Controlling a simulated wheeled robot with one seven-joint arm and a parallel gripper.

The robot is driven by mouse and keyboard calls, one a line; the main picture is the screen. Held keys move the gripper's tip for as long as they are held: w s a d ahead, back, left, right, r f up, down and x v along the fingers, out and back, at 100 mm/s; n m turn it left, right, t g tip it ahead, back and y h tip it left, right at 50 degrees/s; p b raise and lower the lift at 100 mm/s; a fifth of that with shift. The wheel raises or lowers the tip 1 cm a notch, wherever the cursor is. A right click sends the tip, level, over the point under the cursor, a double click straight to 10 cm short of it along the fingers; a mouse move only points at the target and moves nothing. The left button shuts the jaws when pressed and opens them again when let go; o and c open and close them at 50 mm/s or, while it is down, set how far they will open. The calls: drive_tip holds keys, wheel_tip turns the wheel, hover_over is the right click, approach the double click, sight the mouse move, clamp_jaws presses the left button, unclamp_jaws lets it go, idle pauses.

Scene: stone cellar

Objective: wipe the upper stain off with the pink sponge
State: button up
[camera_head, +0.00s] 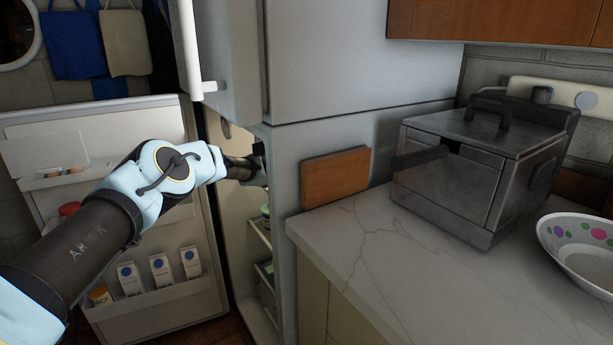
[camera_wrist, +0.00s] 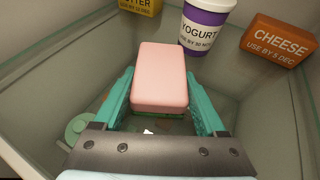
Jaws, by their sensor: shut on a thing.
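The pink sponge (camera_wrist: 160,75) is in the wrist view, between the teal fingers of my gripper (camera_wrist: 160,92). My gripper is shut on it, with one finger along each side. A green strip shows at the sponge's near lower edge. In the head view my arm reaches into the open fridge, and my gripper (camera_head: 259,168) is mostly hidden behind the fridge's side wall. The sponge is not visible there. I cannot make out any stain in either view; the sponge and gripper cover part of the glass shelf (camera_wrist: 65,75).
At the back of the shelf stand a yellow butter box (camera_wrist: 141,5), a purple yogurt cup (camera_wrist: 203,28) and an orange cheese box (camera_wrist: 277,41). The open fridge door (camera_head: 60,125) holds several cartons. A worktop (camera_head: 370,260) bears a metal appliance (camera_head: 450,190) and a bowl (camera_head: 575,270).

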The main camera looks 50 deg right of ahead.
drive_tip(key=shift+w+a+f+b, duration=0.15)
drive_tip(key=shift+w+a+b, duration=0.4)
drive_tip(key=shift+b, duration=0.65)
drive_tip(key=shift+w+a+b, duration=0.15)
drive_tip(key=shift+a+b, duration=0.25)
drive_tip(key=shift+b, duration=0.35)
drive_tip(key=b, duration=0.1)
drive_tip(key=a+b, duration=0.1)
drive_tip(key=b, duration=0.1)
drive_tip(key=shift+w+a, duration=0.1)
drive_tip(key=shift+w, duration=0.2)
drive_tip(key=a+b, duration=0.1)
drive_tip(key=b, duration=0.2)
drive_tip(key=shift+w+a+f+b, duration=0.1)
drive_tip(key=shift+w+a+b, duration=0.2)
drive_tip(key=shift+a, duration=0.25)
drive_tip(key=shift+w+a+b, duration=0.25)
drive_tip(key=shift+a+b, duration=0.15)
drive_tip(key=shift+b, duration=0.4)
drive_tip(key=shift+w+a+b, duration=0.25)
drive_tip(key=shift+a+b, duration=0.4)
drive_tip(key=shift+w+a+b, duration=0.2)
drive_tip(key=shift+a+b, duration=0.4)
drive_tip(key=shift+b, duration=0.05)
